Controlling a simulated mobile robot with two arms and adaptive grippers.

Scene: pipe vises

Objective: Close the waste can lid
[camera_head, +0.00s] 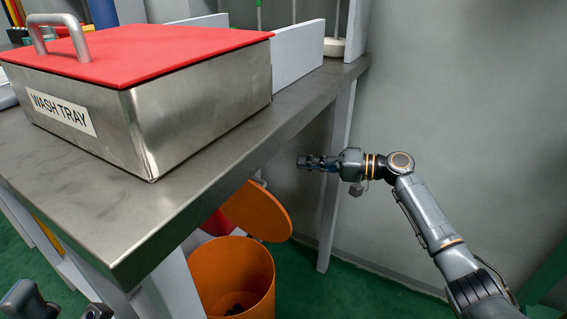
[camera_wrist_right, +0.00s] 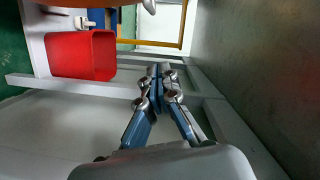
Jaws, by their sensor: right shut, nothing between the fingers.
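The orange waste can (camera_head: 240,275) stands on the floor below the table's front edge, with its mouth open and some dark contents inside. Its round orange lid (camera_head: 258,211) is raised and tilted up behind the mouth, partly hidden by the table. My right gripper (camera_head: 304,162) is shut and empty, above and to the right of the lid, apart from it. Its closed fingers also show in the right wrist view (camera_wrist_right: 160,80). An orange edge (camera_wrist_right: 95,3) shows at the top of that view. My left gripper's fingers are not visible.
The metal table (camera_head: 190,200) overhangs the can on the left and carries a wash tray (camera_head: 205,110) with a red cover. A table leg (camera_head: 338,170) stands behind my right gripper. A red bin (camera_wrist_right: 85,55) sits under the table. Floor right of the can is clear.

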